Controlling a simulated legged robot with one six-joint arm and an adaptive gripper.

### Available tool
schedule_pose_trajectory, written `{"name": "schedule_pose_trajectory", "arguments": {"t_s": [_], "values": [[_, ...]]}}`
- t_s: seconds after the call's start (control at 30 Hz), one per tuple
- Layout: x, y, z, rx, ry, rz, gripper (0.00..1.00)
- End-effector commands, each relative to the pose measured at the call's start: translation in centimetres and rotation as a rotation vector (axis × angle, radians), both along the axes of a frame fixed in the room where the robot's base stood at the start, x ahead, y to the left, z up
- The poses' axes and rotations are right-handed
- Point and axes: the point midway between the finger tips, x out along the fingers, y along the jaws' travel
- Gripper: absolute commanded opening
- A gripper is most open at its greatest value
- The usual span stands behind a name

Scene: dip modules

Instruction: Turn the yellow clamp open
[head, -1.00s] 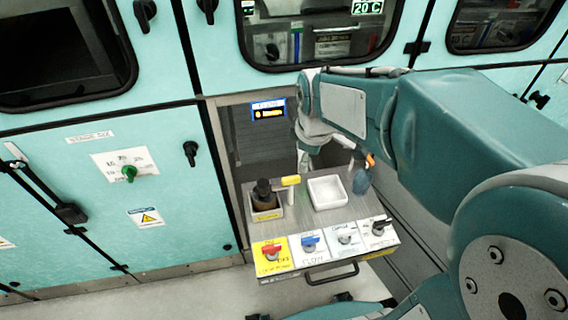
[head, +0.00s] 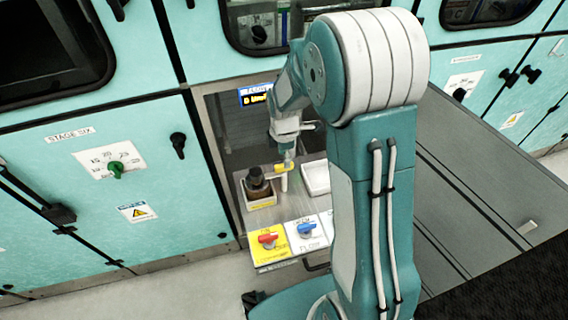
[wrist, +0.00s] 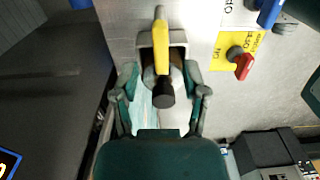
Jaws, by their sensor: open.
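The yellow clamp (head: 282,168) is a short lever beside the top of a dark brown bottle (head: 257,182), which stands in a light square holder (head: 262,203). In the wrist view the yellow clamp (wrist: 161,50) points up the picture, and the bottle's black cap (wrist: 163,95) lies at its lower end. My gripper (head: 289,155) appears just above the clamp in the head view. In the wrist view my gripper (wrist: 161,72) is open and empty, its fingers on either side of the clamp and cap. I cannot tell whether they touch anything.
A white tray (head: 316,178) sits right of the clamp, partly hidden by my arm. A red knob (head: 268,239) and a blue knob (head: 307,229) are on the front panel. A recess wall with a small display (head: 255,96) stands behind.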

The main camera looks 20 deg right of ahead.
Motion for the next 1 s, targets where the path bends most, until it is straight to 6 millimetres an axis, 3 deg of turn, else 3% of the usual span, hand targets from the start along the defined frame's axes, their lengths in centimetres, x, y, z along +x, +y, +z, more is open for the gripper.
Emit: {"name": "schedule_pose_trajectory", "arguments": {"t_s": [0.23,0.6,0.73,1.0], "values": [[-0.1,0.0,-3.5,0.0,0.001,0.0,0.57],[0.0,0.0,-4.1,0.0,-0.001,-0.001,0.57],[0.0,0.0,-4.1,0.0,-0.001,-0.001,0.0],[0.0,0.0,-4.2,0.0,-0.001,-0.003,0.0]]}}
